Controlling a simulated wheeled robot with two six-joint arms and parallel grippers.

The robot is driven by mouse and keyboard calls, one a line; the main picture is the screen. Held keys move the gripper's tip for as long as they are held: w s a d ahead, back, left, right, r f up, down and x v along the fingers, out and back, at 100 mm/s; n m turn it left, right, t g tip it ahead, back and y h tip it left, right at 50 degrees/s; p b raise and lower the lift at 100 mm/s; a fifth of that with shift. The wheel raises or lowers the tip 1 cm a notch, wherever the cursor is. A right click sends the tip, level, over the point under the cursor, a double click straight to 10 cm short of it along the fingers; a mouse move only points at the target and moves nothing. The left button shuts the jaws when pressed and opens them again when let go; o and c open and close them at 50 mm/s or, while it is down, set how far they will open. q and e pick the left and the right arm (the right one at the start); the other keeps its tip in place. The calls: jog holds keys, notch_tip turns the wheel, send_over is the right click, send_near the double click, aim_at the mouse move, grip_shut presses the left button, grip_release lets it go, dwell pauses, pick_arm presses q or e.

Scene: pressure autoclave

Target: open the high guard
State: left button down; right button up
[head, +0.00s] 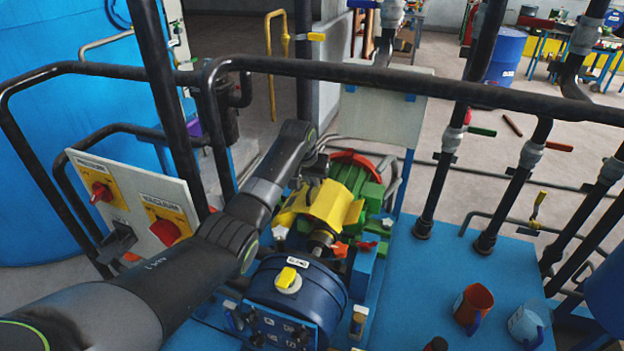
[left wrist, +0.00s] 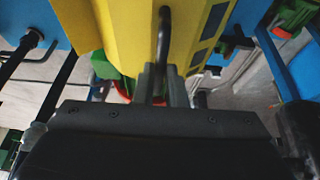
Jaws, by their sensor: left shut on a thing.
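The yellow guard (head: 335,205) sits over the machine between the blue motor drum (head: 300,290) and the green housing (head: 372,195). A bit of metal shaft shows at its near lower end. My left arm reaches in from the left, and my left gripper (head: 316,166) is at the guard's far left side, partly hidden by the wrist. In the left wrist view the guard (left wrist: 122,30) fills the upper middle. There my left gripper (left wrist: 165,85) is shut on the guard's dark bar handle (left wrist: 164,35). I cannot tell how far the guard is turned. My right gripper is not in view.
A control panel (head: 135,205) with red switches stands left of my arm. Dark pipes (head: 447,160) rise on the right. An orange mug (head: 473,305) and a light blue mug (head: 528,325) stand on the blue deck (head: 430,270).

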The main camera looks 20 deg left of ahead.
pick_arm(q)
jog(key=shift+a+r, duration=0.25)
jog(key=shift+a, duration=0.3)
jog(key=shift+h, duration=0.6)
jog(key=a, duration=0.1)
jog(key=a+p, duration=0.1)
jog(key=a, duration=0.1)
jog(key=a+r, duration=0.1)
jog(key=a, duration=0.1)
jog(key=shift+w+a, duration=0.1)
jog(key=shift+a, duration=0.1)
jog(key=c, duration=1.5)
grip_release()
jog(key=shift+f, duration=0.1)
